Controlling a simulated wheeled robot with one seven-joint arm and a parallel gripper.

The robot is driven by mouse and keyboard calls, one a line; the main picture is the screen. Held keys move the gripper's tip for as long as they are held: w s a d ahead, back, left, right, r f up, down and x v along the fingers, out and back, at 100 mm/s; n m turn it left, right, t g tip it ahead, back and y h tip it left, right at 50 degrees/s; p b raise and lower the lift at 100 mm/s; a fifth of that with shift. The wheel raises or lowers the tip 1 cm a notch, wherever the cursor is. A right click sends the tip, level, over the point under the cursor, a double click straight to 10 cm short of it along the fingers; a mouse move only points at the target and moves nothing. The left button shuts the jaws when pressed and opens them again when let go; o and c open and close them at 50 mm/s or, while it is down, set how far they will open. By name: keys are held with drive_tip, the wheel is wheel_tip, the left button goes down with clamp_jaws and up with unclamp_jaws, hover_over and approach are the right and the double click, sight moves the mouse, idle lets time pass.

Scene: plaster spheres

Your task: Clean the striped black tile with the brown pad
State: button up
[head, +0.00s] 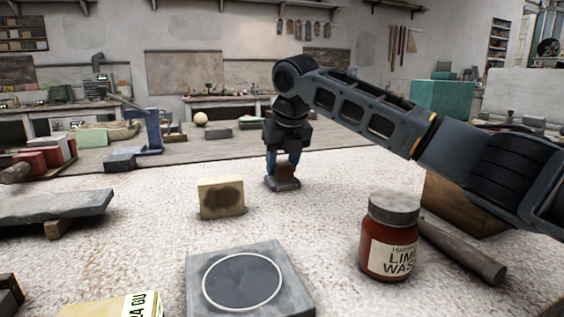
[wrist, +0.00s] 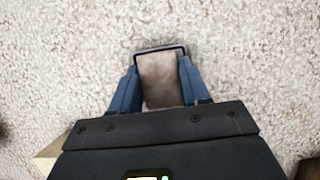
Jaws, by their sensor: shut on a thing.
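My gripper (head: 283,168) points down near the table's far edge, its blue fingers shut on a brown pad (head: 285,171). In the wrist view the brown pad (wrist: 160,80) sits between the fingers, with a dark rim at its far end. A dark base shows under it in the head view, at or close to the tabletop. A dark grey square tile (head: 197,285) lies at the front centre, nearer the camera than my gripper. It carries a darker round area inside a pale ring; I make out no stripes on it.
A cream block (head: 222,197) with a dark brown patch stands left of my gripper. A red-brown jar (head: 390,240) and a grey rod (head: 462,250) are at right. A grey slab (head: 50,207) lies at left, and a yellowish labelled box (head: 95,308) at front left. Speckled tabletop between them is clear.

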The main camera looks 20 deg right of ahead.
sight(282, 162)
drive_tip(key=shift+f, duration=0.35)
idle(0.7)
wheel_tip(282, 162, up, 7)
drive_tip(key=p, duration=0.8)
idle(0.8)
